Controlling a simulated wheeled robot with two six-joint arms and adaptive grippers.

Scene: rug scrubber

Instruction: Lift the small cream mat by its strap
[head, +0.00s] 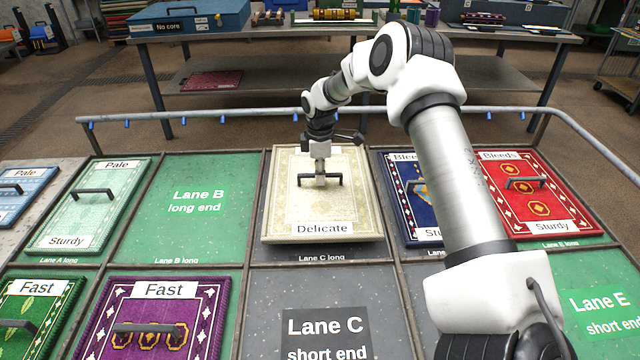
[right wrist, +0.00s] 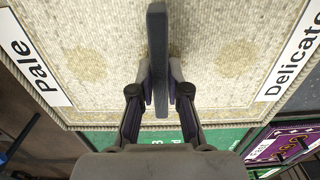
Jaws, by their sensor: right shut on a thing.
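The small cream mat (head: 282,210) lies in the long-end bay of Lane C, in the middle of the head view. It has a "Delicate" label at its near edge and, in the right wrist view, a "Pale" label at the opposite edge. Its dark strap (head: 334,180) stands across its middle. My right gripper (head: 320,180) reaches down over the mat and is shut on the strap. In the right wrist view the two fingertips (right wrist: 160,75) press on either side of the strap (right wrist: 157,35). I cannot tell whether the mat is clear of the surface. My left gripper is not in view.
A green mat (head: 75,215) and a red mat (head: 540,210) lie in other long-end bays. A blue mat (head: 398,205) sits right of the cream mat, partly behind my right arm. Lane B's long end (head: 155,235) is bare. A rail (head: 230,113) runs along the back.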

